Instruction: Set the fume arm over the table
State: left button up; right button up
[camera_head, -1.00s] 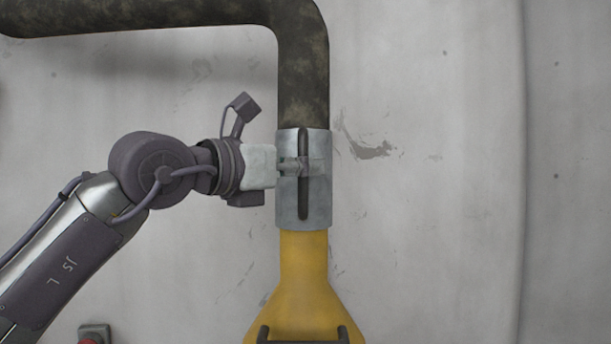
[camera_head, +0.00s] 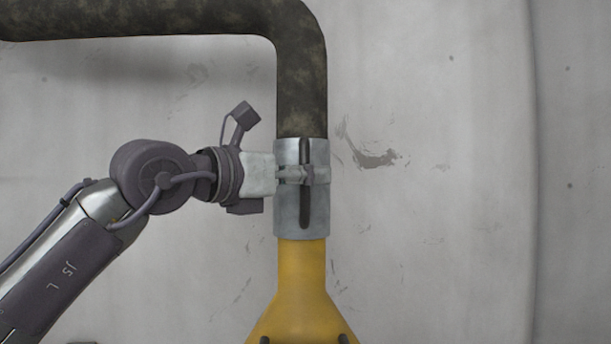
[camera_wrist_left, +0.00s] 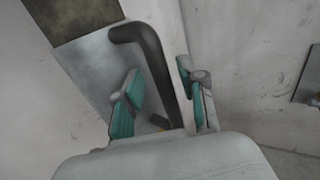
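The fume arm hangs before the grey wall in the head view. It has a dark mottled hose (camera_head: 302,85), a silver metal sleeve (camera_head: 289,212), and a yellow hood (camera_head: 301,285) flaring downward. A dark upright handle (camera_head: 306,209) runs along the sleeve's front. My left gripper (camera_head: 304,175) reaches in from the left at the middle of this handle. The hood's lower end is cut off. My right gripper and the table are not visible in the head view.
The scuffed grey wall (camera_head: 440,190) fills the background, with open space right of the fume arm. The hose bends left along the top. A dark-edged panel (camera_wrist_left: 307,78) shows at the right of the left wrist view.

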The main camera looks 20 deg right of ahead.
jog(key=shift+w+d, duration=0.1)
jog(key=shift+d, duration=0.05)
pick_arm(q)
jog(key=v, duration=1.2)
